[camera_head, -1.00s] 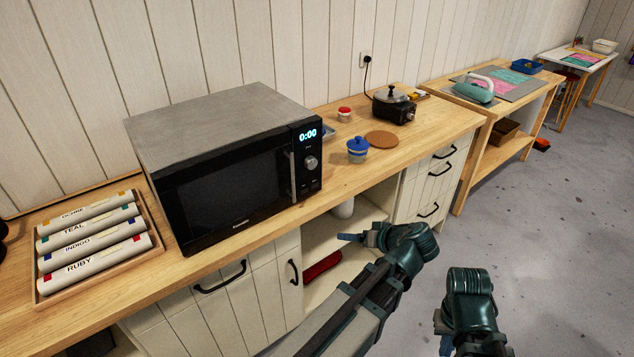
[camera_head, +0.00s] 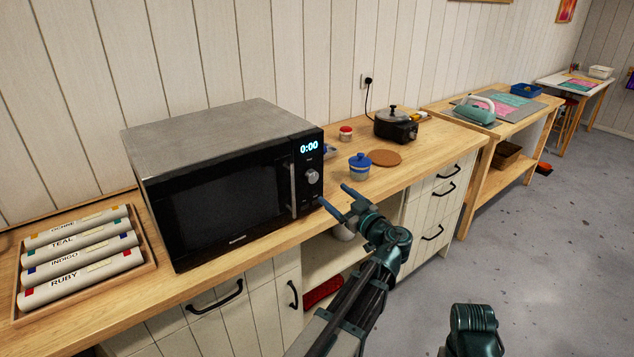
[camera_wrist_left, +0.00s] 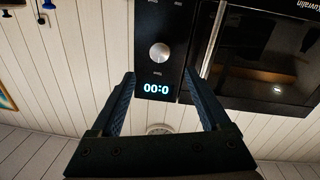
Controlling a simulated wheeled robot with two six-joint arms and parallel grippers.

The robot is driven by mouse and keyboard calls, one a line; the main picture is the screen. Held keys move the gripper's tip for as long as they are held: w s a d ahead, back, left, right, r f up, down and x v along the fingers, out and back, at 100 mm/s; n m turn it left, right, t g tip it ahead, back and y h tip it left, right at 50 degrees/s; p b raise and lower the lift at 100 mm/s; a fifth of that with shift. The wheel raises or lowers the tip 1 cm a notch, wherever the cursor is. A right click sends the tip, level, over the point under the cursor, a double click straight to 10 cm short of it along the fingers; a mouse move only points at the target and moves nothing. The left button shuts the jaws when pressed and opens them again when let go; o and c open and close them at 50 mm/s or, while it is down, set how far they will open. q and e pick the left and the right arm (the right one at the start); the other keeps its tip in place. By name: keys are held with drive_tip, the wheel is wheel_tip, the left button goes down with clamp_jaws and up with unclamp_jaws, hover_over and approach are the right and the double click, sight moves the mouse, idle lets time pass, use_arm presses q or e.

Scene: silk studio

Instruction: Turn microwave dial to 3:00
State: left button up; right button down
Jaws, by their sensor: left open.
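The black microwave (camera_head: 225,190) with a grey top stands on the wooden counter, its door closed. My left gripper (camera_head: 333,195) is open and empty, in front of and slightly lower right of the dial.
The silver door handle (camera_head: 292,188) is just left of the dial. A blue-lidded jar (camera_head: 359,166), a cork mat (camera_head: 385,158), a red-lidded jar (camera_head: 345,134) and a black cooker (camera_head: 396,127) stand to the right. A tray of labelled rolls (camera_head: 150,238) is at left.

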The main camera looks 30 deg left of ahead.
sight(314, 178)
use_arm(q)
drive_tip(key=x, duration=0.9)
drive_tip(key=shift+w+a, duration=0.15)
drive_tip(key=shift+a, duration=0.2)
clamp_jaws()
